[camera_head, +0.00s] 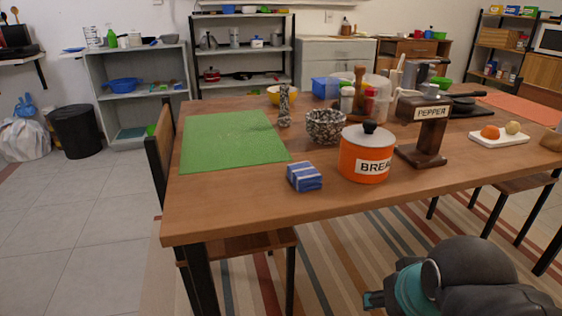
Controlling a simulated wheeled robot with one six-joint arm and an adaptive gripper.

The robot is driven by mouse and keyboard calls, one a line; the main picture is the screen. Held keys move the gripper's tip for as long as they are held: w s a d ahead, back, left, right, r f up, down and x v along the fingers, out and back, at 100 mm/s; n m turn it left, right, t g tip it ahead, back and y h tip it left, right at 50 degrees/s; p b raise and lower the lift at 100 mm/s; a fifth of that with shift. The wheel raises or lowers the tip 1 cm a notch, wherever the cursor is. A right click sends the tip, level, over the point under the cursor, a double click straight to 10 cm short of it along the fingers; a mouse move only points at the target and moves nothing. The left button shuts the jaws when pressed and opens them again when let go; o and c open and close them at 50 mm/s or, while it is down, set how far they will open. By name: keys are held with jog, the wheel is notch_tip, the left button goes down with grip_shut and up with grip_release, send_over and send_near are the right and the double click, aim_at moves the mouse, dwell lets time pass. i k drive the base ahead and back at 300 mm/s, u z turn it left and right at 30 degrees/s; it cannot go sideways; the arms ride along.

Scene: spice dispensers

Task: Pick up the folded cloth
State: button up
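The folded cloth (304,177) is a small blue block with white stripes. It lies on the wooden table (230,207) near the front edge, left of an orange pot and just off the corner of a green mat. Nothing covers it. A dark grey and teal part of my arm shows at the bottom right, in front of the table and well away from the cloth. My gripper's fingers cannot be made out.
The orange bread pot (366,155) stands close to the cloth's right, with a wooden pepper dispenser (426,130) beyond it. A speckled bowl (325,126) is behind. The green mat (230,141) is bare. A chair (240,245) is tucked under the table's front left.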

aim_at(304, 177)
jog(key=z, duration=1.1)
jog(key=k, duration=0.8)
jog(key=u, duration=1.2)
jog(key=i, duration=0.5)
jog(key=z, duration=0.1)
